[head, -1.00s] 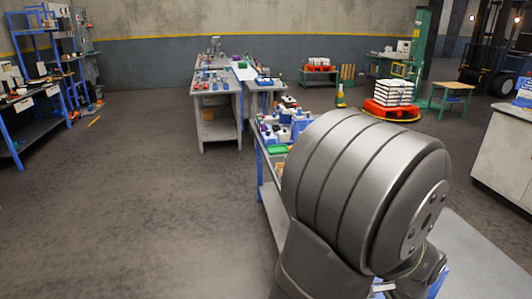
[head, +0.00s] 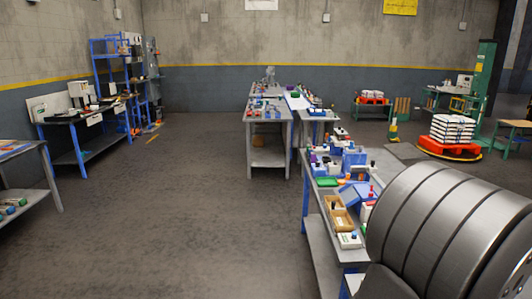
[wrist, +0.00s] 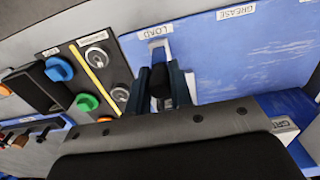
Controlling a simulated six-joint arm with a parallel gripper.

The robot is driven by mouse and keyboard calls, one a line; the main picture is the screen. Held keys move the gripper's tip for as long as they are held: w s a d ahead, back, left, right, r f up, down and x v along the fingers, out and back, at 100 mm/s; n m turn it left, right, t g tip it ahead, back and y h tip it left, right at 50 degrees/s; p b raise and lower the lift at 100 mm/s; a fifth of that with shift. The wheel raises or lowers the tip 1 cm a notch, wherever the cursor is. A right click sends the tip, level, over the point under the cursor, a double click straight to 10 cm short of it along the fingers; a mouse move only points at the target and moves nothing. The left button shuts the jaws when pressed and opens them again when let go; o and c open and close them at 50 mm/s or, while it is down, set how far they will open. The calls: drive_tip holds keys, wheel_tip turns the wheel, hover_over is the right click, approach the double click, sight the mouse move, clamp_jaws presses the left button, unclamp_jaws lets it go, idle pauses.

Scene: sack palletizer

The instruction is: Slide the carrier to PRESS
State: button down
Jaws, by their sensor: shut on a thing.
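In the wrist view, my gripper (wrist: 160,92) is shut on a dark upright handle (wrist: 160,78), which I take to be the carrier's. It stands at the lower end of a pale slot in a blue panel (wrist: 215,55), just below the label LOAD (wrist: 153,32). A label GREASE (wrist: 237,11) is farther right on the panel. No label reading PRESS can be read. The carrier's lower part is hidden by the fingers. In the head view, my arm fills the lower right and my gripper is not seen.
Left of the handle, a dark control box carries key switches (wrist: 97,57), a blue knob (wrist: 58,69), a green button (wrist: 87,102) and an orange button (wrist: 105,119). In the head view, a cluttered bench (head: 312,221) stands beside my arm, and open floor lies left of it.

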drive_tip(key=shift+w, duration=11.05)
drive_tip(key=c, duration=1.1)
unclamp_jaws()
drive_tip(key=shift+r, duration=0.15)
wheel_tip(320, 180, up, 8)
drive_tip(key=shift+f, duration=0.15)
